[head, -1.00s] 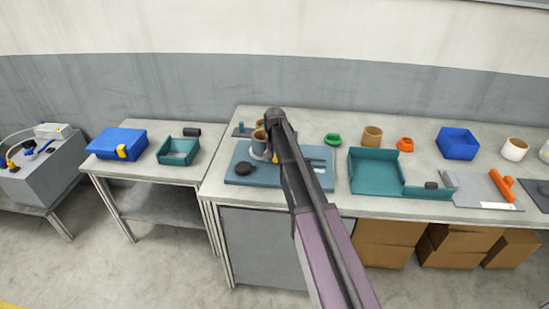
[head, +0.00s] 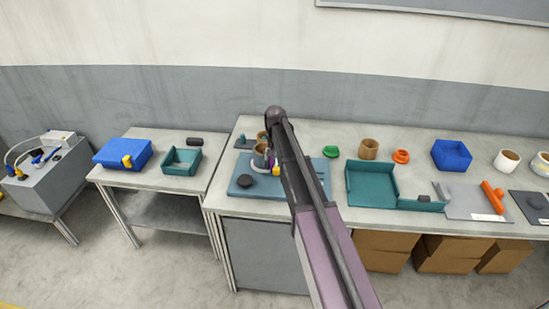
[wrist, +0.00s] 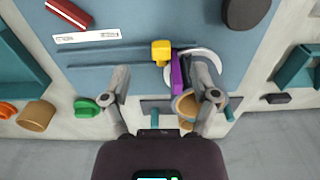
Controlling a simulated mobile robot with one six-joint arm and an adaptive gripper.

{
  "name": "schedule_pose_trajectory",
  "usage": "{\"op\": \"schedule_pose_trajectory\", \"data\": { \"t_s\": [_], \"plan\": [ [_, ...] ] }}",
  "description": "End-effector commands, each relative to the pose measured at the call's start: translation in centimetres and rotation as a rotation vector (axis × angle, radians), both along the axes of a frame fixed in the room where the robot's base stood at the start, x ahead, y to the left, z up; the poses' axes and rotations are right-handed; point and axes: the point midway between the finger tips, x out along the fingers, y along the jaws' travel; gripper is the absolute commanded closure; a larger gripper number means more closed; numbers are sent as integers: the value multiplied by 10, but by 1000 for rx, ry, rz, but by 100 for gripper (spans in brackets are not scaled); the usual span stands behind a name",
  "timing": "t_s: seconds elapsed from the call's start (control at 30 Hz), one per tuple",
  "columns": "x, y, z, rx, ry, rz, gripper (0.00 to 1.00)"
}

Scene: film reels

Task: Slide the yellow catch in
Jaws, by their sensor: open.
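In the wrist view a yellow catch (wrist: 161,52) stands on the blue board (wrist: 135,20), at the end of dark grooves. It also shows in the head view (head: 276,170), beside my arm. A purple bar (wrist: 177,74) lies just right of it, next to a grey ring-like part (wrist: 212,58). My gripper (wrist: 161,76) is open over the board. Its fingers are apart, with the catch a little ahead of the gap between them, and nothing is gripped. The right finger overlaps a tan cup (wrist: 187,105) in the picture; contact cannot be told. The head view mostly hides my gripper behind my arm.
A black knob (head: 244,181) sits on the board's left part. A teal tray (head: 372,197) stands to the right. On the side table are a blue box (head: 115,152) with another yellow piece (head: 127,160) and a teal bin (head: 170,168).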

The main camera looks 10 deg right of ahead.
Motion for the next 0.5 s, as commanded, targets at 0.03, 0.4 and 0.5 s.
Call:
{"op": "schedule_pose_trajectory", "data": {
  "t_s": [0.03, 0.4, 0.5],
  "plan": [
    [0, 0, 9, 0, 0, 0, 23],
    [0, 0, 38, 0, 0, 0, 23],
    [-8, 0, 39, 0, 0, 5, 23]
  ]
}}
